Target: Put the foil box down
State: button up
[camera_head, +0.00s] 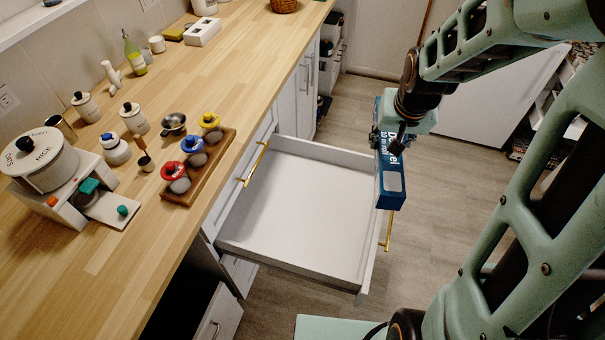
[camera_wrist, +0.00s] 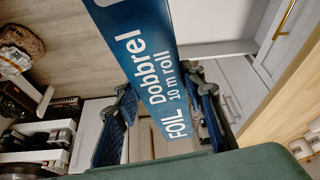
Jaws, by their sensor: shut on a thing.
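The foil box (camera_head: 391,180) is long, blue, with white lettering reading Dobbrel. In the head view it is held at the front right edge of an open, empty white drawer (camera_head: 300,205), and its near end overlaps the drawer's front panel. I cannot tell whether it touches the panel. My gripper (camera_head: 388,140) is shut on the foil box. In the wrist view the foil box (camera_wrist: 155,65) runs from the top down between the two blue-padded fingers of my gripper (camera_wrist: 160,125).
A wooden counter (camera_head: 165,85) on the left bears jars, a wooden tray (camera_head: 200,170) and a white canister (camera_head: 45,160). Brass handles (camera_head: 255,163) stick out from the drawers. Grey floor (camera_head: 450,180) lies open to the right of the drawer.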

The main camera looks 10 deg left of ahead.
jog(key=w+a+f+m+b, duration=0.1)
jog(key=w+a+f+b, duration=0.1)
jog(key=w+f+b, duration=0.9)
jog(key=w+a+f+m+b, duration=0.1)
jog(key=w+a+f+b, duration=0.35)
jog(key=f+b, duration=0.95)
jog(key=b, duration=0.3)
send_over(329, 210)
jog(key=shift+h, duration=0.4)
jog(key=f, duration=0.6)
jog(key=s+f, duration=0.1)
jog(key=f, duration=0.2)
jog(key=shift+d+f, duration=0.1)
jog(key=shift+f, duration=0.25)
jog(key=shift+s+a+f+b, duration=0.15)
jog(key=shift+f+b, duration=0.35)
jog(key=shift+f, duration=0.5)
jog(key=shift+s+a+f+b, duration=0.15)
jog(key=shift+f+b, duration=0.35)
jog(key=shift+f, duration=0.5)
jog(key=shift+d, duration=0.1)
jog(key=shift+f, duration=0.2)
jog(key=o, duration=1.3)
jog(key=shift+r, duration=0.1)
